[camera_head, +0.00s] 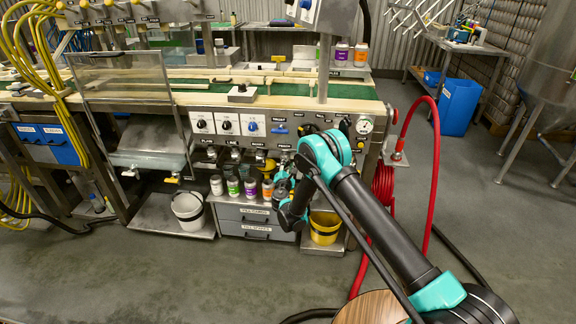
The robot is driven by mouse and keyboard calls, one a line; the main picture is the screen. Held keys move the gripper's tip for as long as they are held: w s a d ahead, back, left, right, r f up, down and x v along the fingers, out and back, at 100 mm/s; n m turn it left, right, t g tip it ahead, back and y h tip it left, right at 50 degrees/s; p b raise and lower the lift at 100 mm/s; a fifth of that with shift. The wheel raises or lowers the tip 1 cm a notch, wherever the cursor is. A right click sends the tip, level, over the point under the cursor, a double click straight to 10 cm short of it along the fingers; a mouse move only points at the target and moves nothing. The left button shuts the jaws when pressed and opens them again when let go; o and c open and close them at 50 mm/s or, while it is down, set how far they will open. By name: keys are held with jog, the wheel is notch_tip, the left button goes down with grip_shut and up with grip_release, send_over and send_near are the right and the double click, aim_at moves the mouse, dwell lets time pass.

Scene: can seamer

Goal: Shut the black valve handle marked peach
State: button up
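My arm folds down in front of the panel's right part and hides some of the valves. My gripper (283,186) is low in front of the panel, close under the valve row. Its fingers are too small and covered to tell whether they are open, or whether they touch anything.
Several small bottles (233,187) stand on a shelf above grey drawers (243,219). A yellow bucket (324,228) stands right of the drawers, a white bucket (188,212) left. A red hose (437,150) loops at the right.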

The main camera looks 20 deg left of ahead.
jog(key=shift+s, duration=0.1)
jog(key=v, duration=0.7)
jog(key=shift+s, duration=0.15)
dwell(0.3)
